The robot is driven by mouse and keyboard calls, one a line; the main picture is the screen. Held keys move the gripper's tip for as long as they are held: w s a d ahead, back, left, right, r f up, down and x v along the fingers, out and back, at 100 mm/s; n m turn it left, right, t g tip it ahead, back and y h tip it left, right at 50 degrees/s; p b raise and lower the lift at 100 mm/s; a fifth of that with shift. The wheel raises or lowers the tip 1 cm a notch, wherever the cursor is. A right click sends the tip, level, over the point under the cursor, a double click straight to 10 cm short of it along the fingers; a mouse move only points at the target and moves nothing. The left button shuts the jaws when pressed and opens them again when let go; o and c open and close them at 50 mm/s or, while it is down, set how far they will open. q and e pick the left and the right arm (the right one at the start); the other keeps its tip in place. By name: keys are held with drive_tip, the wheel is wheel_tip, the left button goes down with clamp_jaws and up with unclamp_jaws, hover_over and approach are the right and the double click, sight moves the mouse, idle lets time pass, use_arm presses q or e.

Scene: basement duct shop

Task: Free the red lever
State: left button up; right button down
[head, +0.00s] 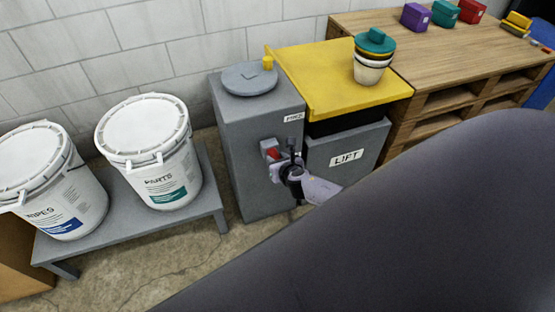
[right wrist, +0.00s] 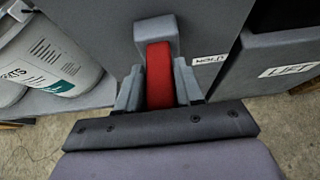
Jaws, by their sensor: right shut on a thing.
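The red lever (head: 272,153) sits on the front of a grey cabinet (head: 245,150) in the head view. In the right wrist view the red lever (right wrist: 158,72) runs down from a grey mount (right wrist: 155,30) on the cabinet face. My right gripper (head: 280,163) is at the cabinet front, shut on the red lever. In the right wrist view its fingers (right wrist: 158,88) stand on both sides of the lever, and the lever's lower end is hidden behind the gripper body. My left gripper is not in view.
White buckets (head: 150,145) stand on a grey bench (head: 130,226) at left. A wooden pallet-like table (head: 450,50) is behind. My arm hides the lower right.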

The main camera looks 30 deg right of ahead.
drive_tip(key=c, duration=0.8)
unclamp_jaws()
drive_tip(key=shift+w+d+r, duration=0.25)
drive_tip(key=shift+w+r, duration=0.1)
drive_tip(key=shift+r, duration=0.1)
drive_tip(key=shift+s+a+f, duration=0.1)
drive_tip(key=shift+f, duration=0.05)
drive_tip(key=shift+s+a+r+p, duration=0.15)
drive_tip(key=shift+s+r+p, duration=0.1)
drive_tip(key=shift+s+p, duration=0.2)
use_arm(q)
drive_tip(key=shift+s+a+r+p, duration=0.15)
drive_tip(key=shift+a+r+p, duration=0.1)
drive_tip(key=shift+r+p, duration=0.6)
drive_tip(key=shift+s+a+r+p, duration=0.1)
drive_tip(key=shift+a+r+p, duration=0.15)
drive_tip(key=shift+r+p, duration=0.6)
use_arm(e)
drive_tip(key=v, duration=0.6)
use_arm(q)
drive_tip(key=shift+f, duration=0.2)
